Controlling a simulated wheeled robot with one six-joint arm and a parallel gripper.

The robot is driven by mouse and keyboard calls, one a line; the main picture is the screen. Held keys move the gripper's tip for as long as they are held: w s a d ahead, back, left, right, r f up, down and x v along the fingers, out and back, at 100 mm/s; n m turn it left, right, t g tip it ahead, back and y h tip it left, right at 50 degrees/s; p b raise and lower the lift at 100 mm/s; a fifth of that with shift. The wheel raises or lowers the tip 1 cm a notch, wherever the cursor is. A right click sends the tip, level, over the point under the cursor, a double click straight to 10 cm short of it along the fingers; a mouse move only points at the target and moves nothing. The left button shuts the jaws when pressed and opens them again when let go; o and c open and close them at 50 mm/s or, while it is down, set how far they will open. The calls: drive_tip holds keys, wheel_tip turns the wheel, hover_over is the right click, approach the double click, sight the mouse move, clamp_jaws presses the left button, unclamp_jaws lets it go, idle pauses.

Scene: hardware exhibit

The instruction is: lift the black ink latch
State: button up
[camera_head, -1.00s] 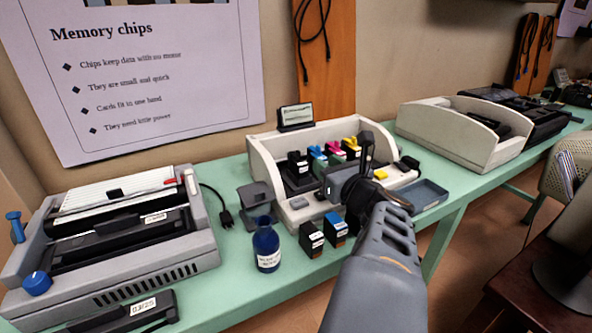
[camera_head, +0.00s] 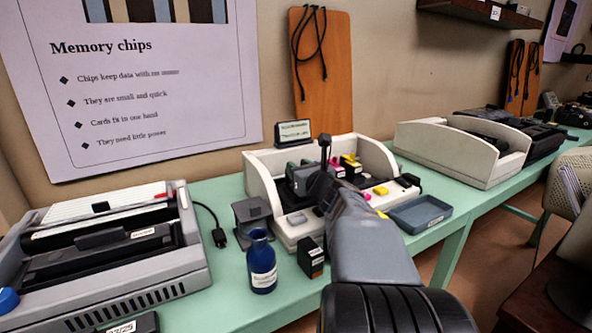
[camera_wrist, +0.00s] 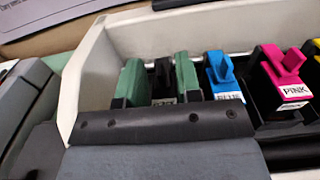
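The black ink latch (camera_wrist: 163,78) shows in the wrist view in the leftmost slot of the pale printer (camera_head: 261,178), with a label low on its front. My gripper (camera_wrist: 160,80) is open, with one green finger pad on each side of the black latch. Narrow gaps seem to show between the pads and the latch; contact cannot be told. To the right are a blue latch (camera_wrist: 222,72) and a pink latch (camera_wrist: 283,70). In the head view my gripper (camera_head: 298,167) is over the printer's left part and my arm hides the black latch.
A blue bottle (camera_head: 262,262) and a small black cartridge (camera_head: 311,258) stand before the printer. A grey stand (camera_head: 252,213) is at its left and a blue-grey tray (camera_head: 420,214) at its right. The printer's pale side wall (camera_wrist: 95,80) rises left of my gripper.

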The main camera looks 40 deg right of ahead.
drive_tip(key=shift+w+d, duration=0.1)
drive_tip(key=shift+w, duration=0.65)
drive_tip(key=shift+c, duration=0.5)
clamp_jaws()
